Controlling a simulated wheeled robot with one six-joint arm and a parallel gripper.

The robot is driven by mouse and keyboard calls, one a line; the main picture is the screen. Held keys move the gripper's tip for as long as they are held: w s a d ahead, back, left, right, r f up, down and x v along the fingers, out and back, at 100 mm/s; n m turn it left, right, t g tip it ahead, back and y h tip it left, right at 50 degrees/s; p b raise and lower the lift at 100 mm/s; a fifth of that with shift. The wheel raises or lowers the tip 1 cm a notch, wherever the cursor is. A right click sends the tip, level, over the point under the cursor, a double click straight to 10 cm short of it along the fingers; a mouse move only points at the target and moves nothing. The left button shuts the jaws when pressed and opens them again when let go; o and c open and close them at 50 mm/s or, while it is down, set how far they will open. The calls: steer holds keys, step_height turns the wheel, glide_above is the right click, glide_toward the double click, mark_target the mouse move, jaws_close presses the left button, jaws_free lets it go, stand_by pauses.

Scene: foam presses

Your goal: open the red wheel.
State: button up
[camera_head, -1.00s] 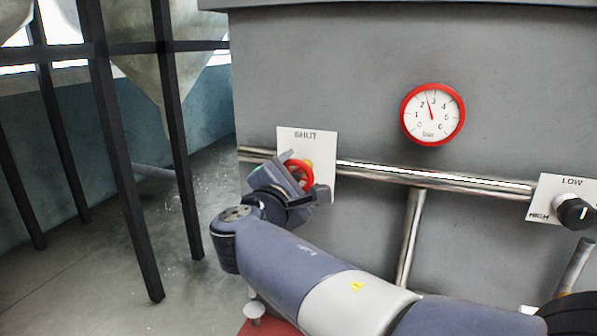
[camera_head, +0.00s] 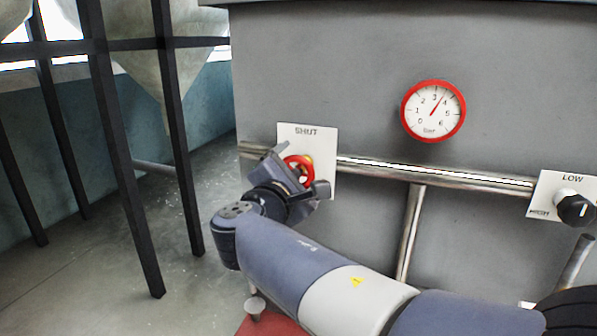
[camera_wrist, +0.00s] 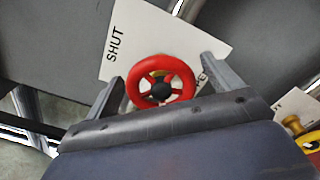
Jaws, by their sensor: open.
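The red wheel (camera_head: 307,172) is a small spoked handwheel in front of a white plate (camera_head: 321,152) marked SHUT at its top. In the wrist view the wheel (camera_wrist: 134,80) shows its red rim, dark hub and a yellow part behind. My gripper (camera_head: 302,168) is open, with one finger on each side of the wheel. In the wrist view the fingers (camera_wrist: 162,68) stand apart from the rim, with small gaps. The right finger partly hides lettering at the plate's other end. My gripper hides the wheel's lower left in the head view.
A round red-rimmed gauge (camera_head: 433,125) has its needle between 3 and 4. A steel pipe (camera_head: 430,176) runs along the grey machine front. A black knob (camera_head: 575,209) sits on a LOW/HIGH plate at right. Dark frame legs (camera_head: 125,170) stand at left.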

steer(key=b+v, duration=0.2)
steer(key=v, duration=0.8)
steer(key=shift+s, duration=0.4)
steer(key=shift+w+a, duration=0.1)
steer(key=p+x, duration=0.2)
steer(key=x, duration=0.8)
steer(key=shift+w, duration=0.3)
steer(key=shift+s, duration=0.1)
